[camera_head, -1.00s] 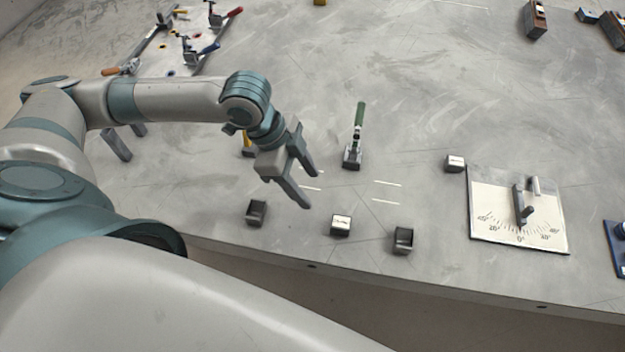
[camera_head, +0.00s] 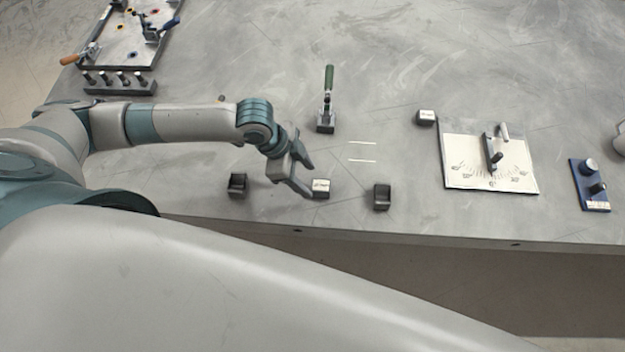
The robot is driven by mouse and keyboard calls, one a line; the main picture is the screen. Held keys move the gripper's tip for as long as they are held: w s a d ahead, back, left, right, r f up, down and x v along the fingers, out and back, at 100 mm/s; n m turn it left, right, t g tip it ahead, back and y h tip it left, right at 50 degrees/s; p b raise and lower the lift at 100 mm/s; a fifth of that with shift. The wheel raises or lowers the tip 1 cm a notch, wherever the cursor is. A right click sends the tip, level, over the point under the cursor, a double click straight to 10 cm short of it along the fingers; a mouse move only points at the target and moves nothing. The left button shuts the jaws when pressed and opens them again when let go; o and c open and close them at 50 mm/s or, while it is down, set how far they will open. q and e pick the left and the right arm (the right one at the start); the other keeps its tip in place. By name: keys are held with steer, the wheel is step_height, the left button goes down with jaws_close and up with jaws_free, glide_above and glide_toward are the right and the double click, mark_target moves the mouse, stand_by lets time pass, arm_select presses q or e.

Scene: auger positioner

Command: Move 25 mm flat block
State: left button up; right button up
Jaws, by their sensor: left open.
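A small dark block with a white labelled top (camera_head: 321,188) sits near the table's front edge, between two dark notched blocks, one on the left (camera_head: 238,186) and one on the right (camera_head: 382,197). Its label is too small to read. A similar white-topped block (camera_head: 426,117) sits farther back, at the corner of the angle plate. I cannot tell by label which is the 25 mm flat block. My left gripper (camera_head: 307,178) is open and empty, its fingertips beside the front white-topped block's left side. Whether they touch it is unclear. My right gripper is not in view.
A green-handled clamp (camera_head: 327,105) stands behind the gripper. The white angle plate (camera_head: 460,178) with a dark arm lies right, then a blue block with knobs (camera_head: 590,185). A fixture plate (camera_head: 128,45) is at back left. The table's middle back is clear.

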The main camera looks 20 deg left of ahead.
mark_target(313, 184)
arm_select(q)
steer(key=shift+p+x, duration=0.45)
steer(key=shift+x, duration=1.9)
jaws_close()
